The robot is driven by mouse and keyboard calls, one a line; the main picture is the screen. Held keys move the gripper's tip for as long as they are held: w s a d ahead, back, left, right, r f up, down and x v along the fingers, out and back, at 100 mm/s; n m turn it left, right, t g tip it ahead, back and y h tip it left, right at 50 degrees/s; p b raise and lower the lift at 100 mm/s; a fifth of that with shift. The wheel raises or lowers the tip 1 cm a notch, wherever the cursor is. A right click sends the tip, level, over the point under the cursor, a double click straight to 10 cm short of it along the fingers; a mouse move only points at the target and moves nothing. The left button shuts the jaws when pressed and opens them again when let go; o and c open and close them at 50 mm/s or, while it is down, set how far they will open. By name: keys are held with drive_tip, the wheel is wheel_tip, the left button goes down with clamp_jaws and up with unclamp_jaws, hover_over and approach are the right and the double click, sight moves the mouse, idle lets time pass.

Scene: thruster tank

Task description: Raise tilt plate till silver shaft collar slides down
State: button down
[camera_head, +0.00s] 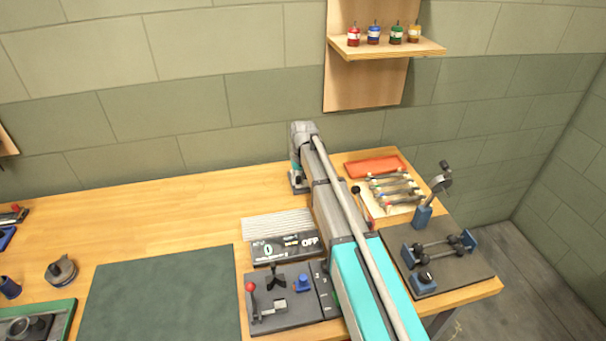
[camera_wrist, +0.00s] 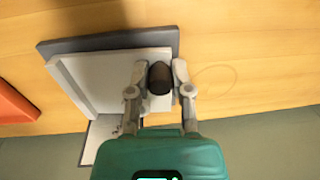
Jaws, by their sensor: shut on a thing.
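In the wrist view, a pale grey plate (camera_wrist: 100,80), which I take to be the tilt plate, lies over a dark grey base (camera_wrist: 110,41). A dark rounded knob (camera_wrist: 160,80) is at the plate's right edge. My gripper (camera_wrist: 159,67) is shut on this knob, one finger on each side. How steeply the plate is tilted I cannot tell from this angle. I cannot make out the silver shaft collar in either view. In the head view, my arm reaches to the back of the bench and hides the plate and my fingertips.
An orange tray (camera_head: 375,166) and a rack of wrenches (camera_head: 396,191) stand right of my arm. A dark mat with a clamp fixture (camera_head: 440,248) is at right. The back left bench is clear.

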drive_tip(key=shift+w+d+r+y+p, duration=0.1)
drive_tip(key=shift+d+r+y+p, duration=0.15)
drive_tip(key=shift+r+y, duration=0.25)
drive_tip(key=shift+d+r+y+p, duration=0.1)
drive_tip(key=shift+r+y+p, duration=0.25)
drive_tip(key=shift+y, duration=0.15)
idle(1.7)
drive_tip(key=shift+w+d+r+g+y, duration=0.1)
drive_tip(key=shift+d+r+g+y, duration=0.4)
drive_tip(key=shift+r+y, duration=0.5)
idle(4.1)
